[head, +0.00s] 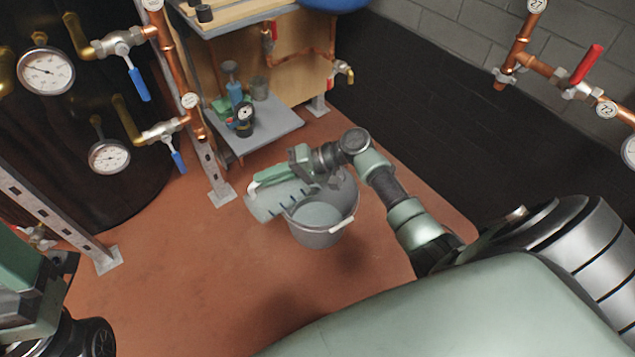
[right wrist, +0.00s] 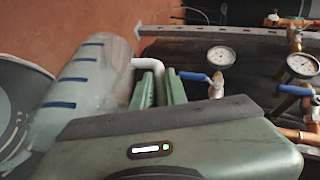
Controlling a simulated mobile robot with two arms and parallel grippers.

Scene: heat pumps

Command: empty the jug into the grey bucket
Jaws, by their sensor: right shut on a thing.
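The jug (head: 262,206) is clear plastic with blue marks and a white handle. It is tipped over on its side, above and at the left rim of the grey bucket (head: 318,238). My right gripper (head: 268,176) is shut on the jug's handle; the right wrist view shows the fingers (right wrist: 160,86) at the white handle, beside the jug body (right wrist: 88,75). The bucket stands on the floor, with a pale grey surface inside; I cannot tell whether it is liquid. The bucket rim (right wrist: 40,72) also shows there. My left gripper (head: 45,275) is partly in view at lower left, its fingers unclear.
A grey low shelf (head: 270,125) with a pump and small items stands behind the bucket. Copper pipes with gauges (head: 46,70) and blue-handled valves (head: 138,84) are at the left, beside metal posts (head: 212,170). The reddish floor (head: 190,260) left of the bucket is clear.

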